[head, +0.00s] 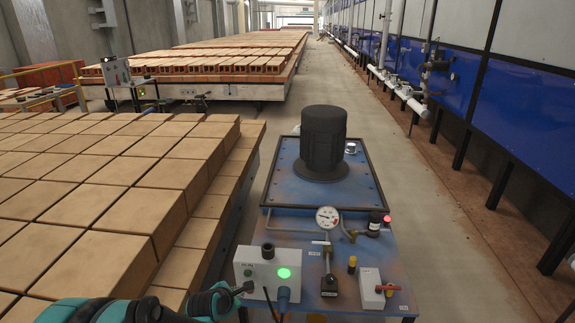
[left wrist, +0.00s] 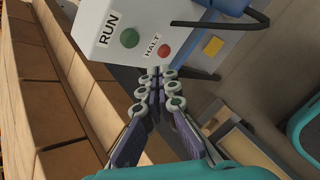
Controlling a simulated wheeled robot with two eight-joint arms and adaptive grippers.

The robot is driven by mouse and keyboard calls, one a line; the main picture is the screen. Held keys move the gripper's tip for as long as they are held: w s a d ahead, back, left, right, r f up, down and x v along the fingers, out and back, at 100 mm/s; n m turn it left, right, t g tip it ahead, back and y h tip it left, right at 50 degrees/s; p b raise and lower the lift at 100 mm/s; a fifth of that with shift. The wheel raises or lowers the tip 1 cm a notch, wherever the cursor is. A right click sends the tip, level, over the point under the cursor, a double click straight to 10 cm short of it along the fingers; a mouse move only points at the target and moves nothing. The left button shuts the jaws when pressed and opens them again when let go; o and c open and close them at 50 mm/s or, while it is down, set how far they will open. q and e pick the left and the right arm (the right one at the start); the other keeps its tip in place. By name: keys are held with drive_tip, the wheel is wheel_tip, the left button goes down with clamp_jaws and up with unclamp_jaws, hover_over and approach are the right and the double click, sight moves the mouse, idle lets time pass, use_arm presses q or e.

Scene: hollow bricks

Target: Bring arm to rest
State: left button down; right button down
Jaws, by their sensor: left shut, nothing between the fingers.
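My left arm (head: 125,311) comes in low at the left in the head view. Its gripper (head: 243,288) is shut and empty, with its tips beside the left lower side of a pale control box (head: 258,283). In the left wrist view the closed fingertips (left wrist: 154,72) are close to the box's face (left wrist: 110,18), near its lower edge. The box has a green button (left wrist: 130,38) marked RUN and a red button (left wrist: 164,50) marked HALT. Whether the tips touch the box I cannot tell. My right gripper is not in view.
A blue pump unit (head: 335,265) with a black motor (head: 323,140), gauge (head: 327,217) and lit green lamp (head: 284,273) carries the box. Stacked bricks (head: 110,205) stand close on the left. The aisle floor (head: 430,190) on the right is clear.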

use_arm(q)
drive_tip(key=s+r+m+g, duration=0.1)
drive_tip(key=s+r+m, duration=0.5)
drive_tip(key=s+m, duration=0.5)
drive_tip(key=s+r+m+y, duration=0.1)
drive_tip(key=s+r+m, duration=0.5)
drive_tip(key=s+m, duration=0.6)
drive_tip(key=shift+d+m+g, duration=0.4)
drive_tip(key=shift+m, duration=1.2)
